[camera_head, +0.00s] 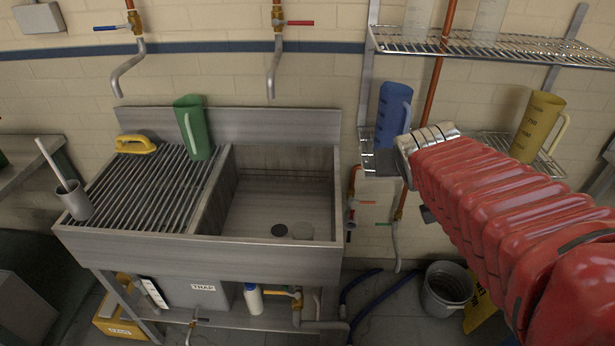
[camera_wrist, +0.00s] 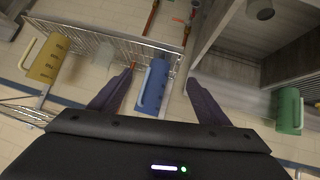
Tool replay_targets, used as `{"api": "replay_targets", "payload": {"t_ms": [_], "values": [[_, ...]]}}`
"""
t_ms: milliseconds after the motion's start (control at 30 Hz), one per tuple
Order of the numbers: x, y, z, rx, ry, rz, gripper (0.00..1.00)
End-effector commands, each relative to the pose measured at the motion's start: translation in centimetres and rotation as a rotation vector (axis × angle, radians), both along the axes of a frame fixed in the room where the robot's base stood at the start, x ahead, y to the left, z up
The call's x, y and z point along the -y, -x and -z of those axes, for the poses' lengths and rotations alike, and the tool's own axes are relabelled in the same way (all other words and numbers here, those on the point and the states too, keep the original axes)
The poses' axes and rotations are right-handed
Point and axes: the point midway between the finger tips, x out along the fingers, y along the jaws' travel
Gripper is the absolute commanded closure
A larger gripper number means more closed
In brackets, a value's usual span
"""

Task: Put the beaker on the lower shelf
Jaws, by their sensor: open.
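A pale, translucent beaker-like vessel (camera_wrist: 103,55) shows faintly on the wire lower shelf (camera_wrist: 82,38) in the wrist view. It is between the yellow jug (camera_wrist: 50,58) and the blue jug (camera_wrist: 153,86). In the head view my red-sleeved arm hides that middle part of the lower shelf (camera_head: 490,146). My gripper (camera_wrist: 159,76) is open, with its fingers spread. In the wrist view the blue jug shows between the fingers. I see nothing held, and cannot tell the distance from the fingers to the vessel.
Clear vessels stand on the upper wire shelf (camera_head: 500,52). The blue jug (camera_head: 392,112) and yellow jug (camera_head: 537,125) flank my arm. A sink (camera_head: 190,248) with a green jug (camera_head: 193,128) is to the left. Taps and pipes run along the wall. A bucket (camera_head: 446,289) stands below.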

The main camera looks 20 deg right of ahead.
Motion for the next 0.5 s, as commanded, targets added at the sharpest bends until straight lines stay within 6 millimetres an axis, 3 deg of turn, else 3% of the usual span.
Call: {"api": "replay_targets", "payload": {"t_ms": [33,300,500], "values": [[-2.0,1.0,0.1,-0.023,-0.016,-0.023,0.3],[-11.6,8.3,2.5,-0.198,-0.133,-0.17,0.3],[-16.9,13.4,4.1,-0.309,-0.204,-0.294,0.3]]}}
